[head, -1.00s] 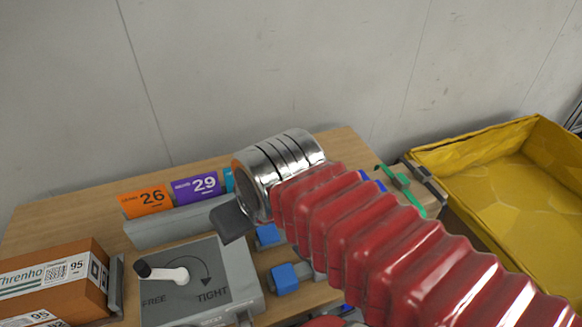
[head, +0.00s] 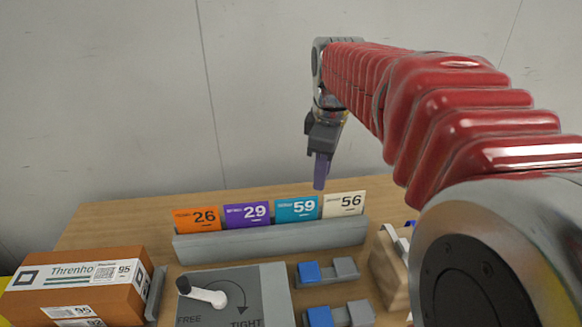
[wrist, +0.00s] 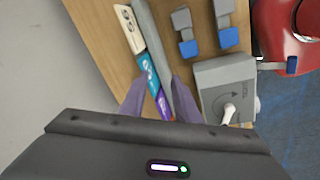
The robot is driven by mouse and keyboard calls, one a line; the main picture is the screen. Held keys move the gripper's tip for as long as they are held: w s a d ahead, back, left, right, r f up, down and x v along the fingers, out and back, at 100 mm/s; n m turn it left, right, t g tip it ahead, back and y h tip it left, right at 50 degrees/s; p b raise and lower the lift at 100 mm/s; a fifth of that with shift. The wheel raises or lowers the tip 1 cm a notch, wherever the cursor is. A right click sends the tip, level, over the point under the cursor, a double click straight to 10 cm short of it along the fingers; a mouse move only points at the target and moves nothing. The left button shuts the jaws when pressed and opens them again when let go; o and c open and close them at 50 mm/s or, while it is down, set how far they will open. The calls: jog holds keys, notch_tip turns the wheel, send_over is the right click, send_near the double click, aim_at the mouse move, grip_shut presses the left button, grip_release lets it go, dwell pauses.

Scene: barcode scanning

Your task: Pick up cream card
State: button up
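The cream card (head: 344,205), marked 56, stands upright at the right end of a row of cards in a grey slotted holder (head: 270,240). In the wrist view the cream card (wrist: 128,28) lies near the top, ahead of my fingers. My gripper (head: 320,172) points down above the holder, near the teal card. In the wrist view my gripper (wrist: 159,90) has its two fingers apart, with the teal and purple cards and the holder's rail showing between them. It holds nothing.
An orange card 26 (head: 196,219), purple card 29 (head: 246,215) and teal card 59 (head: 297,209) share the holder. In front are a grey lever box (head: 262,290) and blue-grey clips (head: 328,271). A brown carton (head: 75,285) stands at left. The wall is behind.

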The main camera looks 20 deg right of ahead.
aim_at(344, 197)
jog(key=w+d+f+n+g, duration=0.2)
jog(key=w+d+n, duration=0.3)
jog(key=d, duration=0.6)
jog(key=shift+w+d+f+n+y, duration=0.3)
jog(key=shift+w+d+f, duration=0.05)
jog(key=shift+w, duration=0.2)
notch_tip(344, 197, down, 9)
jog(key=shift+r, duration=0.15)
jog(key=shift+s+a+f, duration=0.1)
jog(key=shift+a+f, duration=0.05)
jog(key=shift+f, duration=1.15)
jog(key=shift+s+a+f, duration=0.1)
jog(key=shift+a+f, duration=0.05)
jog(key=shift+f, duration=1.15)
